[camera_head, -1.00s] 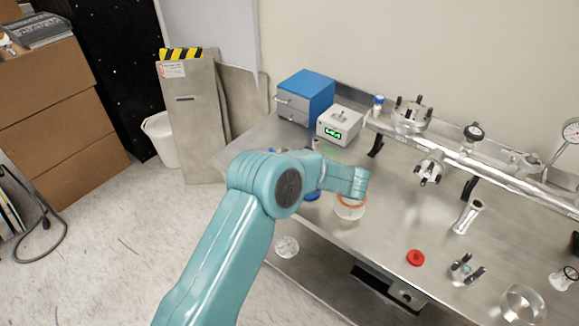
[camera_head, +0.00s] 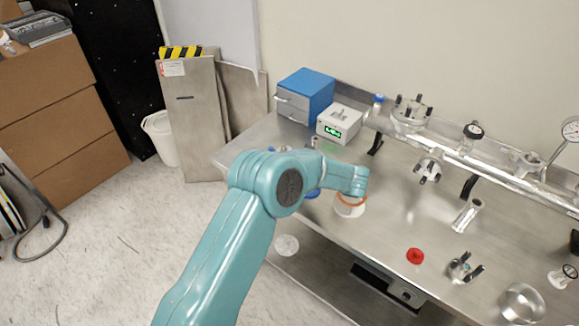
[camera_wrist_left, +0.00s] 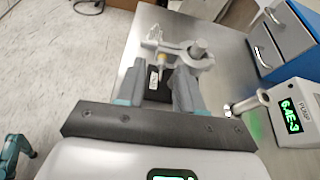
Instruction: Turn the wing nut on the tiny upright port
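In the left wrist view a small grey ring clamp (camera_wrist_left: 178,52) with a round post (camera_wrist_left: 200,48) stands beyond the fingers, near the bench edge; a thin pale looped part (camera_wrist_left: 155,38), perhaps the wing nut, is at its left. My left gripper (camera_wrist_left: 160,72) has its fingers apart, with a dark labelled block (camera_wrist_left: 155,82) showing between them. I cannot tell whether the fingers touch the clamp. In the head view my left arm hides the gripper, and the port is mostly hidden too. My right gripper is in neither view.
A pump box with green digits (camera_head: 340,124) and a blue drawer cabinet (camera_head: 305,97) stand behind. A white cup with an orange ring (camera_head: 350,206) is beside my arm. A red cap (camera_head: 415,256) lies on the steel bench (camera_head: 385,230). A rail with fittings (camera_head: 470,160) runs along the back.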

